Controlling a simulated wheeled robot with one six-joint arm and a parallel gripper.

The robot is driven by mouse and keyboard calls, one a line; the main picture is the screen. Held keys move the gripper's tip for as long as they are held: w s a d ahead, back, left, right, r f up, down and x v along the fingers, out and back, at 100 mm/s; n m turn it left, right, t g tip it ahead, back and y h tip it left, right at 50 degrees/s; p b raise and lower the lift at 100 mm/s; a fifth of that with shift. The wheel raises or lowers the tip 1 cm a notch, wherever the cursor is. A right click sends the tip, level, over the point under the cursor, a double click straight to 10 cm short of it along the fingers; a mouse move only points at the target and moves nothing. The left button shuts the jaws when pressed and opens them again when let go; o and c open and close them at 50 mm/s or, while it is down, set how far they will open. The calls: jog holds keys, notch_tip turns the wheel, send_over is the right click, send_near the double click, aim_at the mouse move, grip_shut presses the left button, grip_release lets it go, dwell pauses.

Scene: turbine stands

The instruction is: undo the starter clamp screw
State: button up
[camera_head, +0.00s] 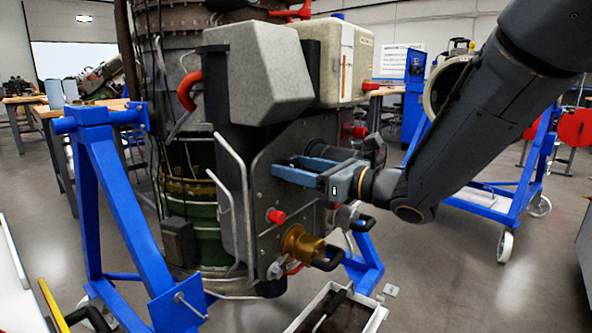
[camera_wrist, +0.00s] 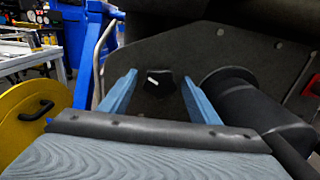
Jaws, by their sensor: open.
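In the wrist view, a small black knob (camera_wrist: 157,83) with a white mark sits on a dark plate. It looks like the clamp screw. My gripper (camera_wrist: 159,80) is open, its two blue fingers on either side of the knob in the picture; the gap in depth is hard to judge. A thick black cylinder (camera_wrist: 243,100), perhaps the starter, stands right of the fingers. In the head view, my gripper (camera_head: 283,165) points left at the engine's side plate (camera_head: 268,190), beside a black cylinder (camera_head: 325,151). The knob cannot be made out there.
A gold cylinder (camera_head: 300,243) with a black handle juts out below my gripper. A white-rimmed tray (camera_head: 375,317) is on the lower right. Blue stand legs (camera_head: 113,190) rise at left. Open floor lies at right.

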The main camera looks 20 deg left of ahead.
jog(key=shift+b, duration=0.5)
dwell(0.3)
jog(key=c, duration=1.2)
jog(key=n+b, duration=0.4)
jog(key=b, duration=0.8)
jog(key=shift+n, duration=0.4)
jog(key=shift+b, duration=0.6)
